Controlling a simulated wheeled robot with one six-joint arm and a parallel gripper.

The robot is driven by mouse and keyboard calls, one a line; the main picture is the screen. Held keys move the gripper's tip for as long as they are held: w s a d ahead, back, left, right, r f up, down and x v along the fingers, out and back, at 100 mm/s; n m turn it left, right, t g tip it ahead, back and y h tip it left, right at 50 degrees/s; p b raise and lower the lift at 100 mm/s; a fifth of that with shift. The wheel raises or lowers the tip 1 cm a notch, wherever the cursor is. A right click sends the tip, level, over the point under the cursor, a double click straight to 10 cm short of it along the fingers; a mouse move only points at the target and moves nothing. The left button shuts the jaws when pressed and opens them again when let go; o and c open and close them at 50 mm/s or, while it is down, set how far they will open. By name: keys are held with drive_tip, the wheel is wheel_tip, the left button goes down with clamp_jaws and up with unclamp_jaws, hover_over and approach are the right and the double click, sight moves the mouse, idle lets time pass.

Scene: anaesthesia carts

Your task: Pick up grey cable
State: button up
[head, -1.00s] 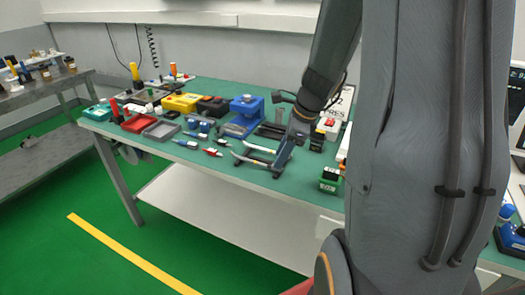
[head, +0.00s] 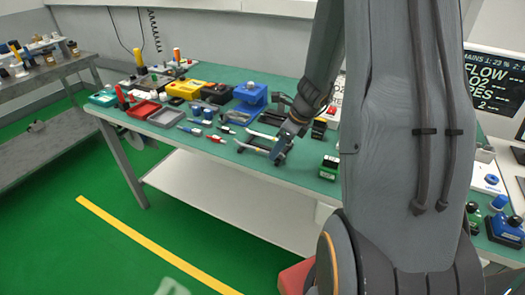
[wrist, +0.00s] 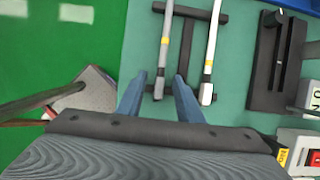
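No label shows which is the grey cable; both also show small in the head view (head: 254,143). My gripper (wrist: 160,78) is open, its two blue fingers apart. In the head view my gripper (head: 280,148) is over the table's front edge area.
A dark holder (wrist: 270,65) stands right of the rack. Small syringe-like items (head: 190,130) lie left of the rack. Open green floor lies in front.

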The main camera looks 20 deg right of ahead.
drive_tip(key=shift+f, duration=0.2)
clamp_jaws()
wheel_tip(320, 180, up, 10)
idle(0.6)
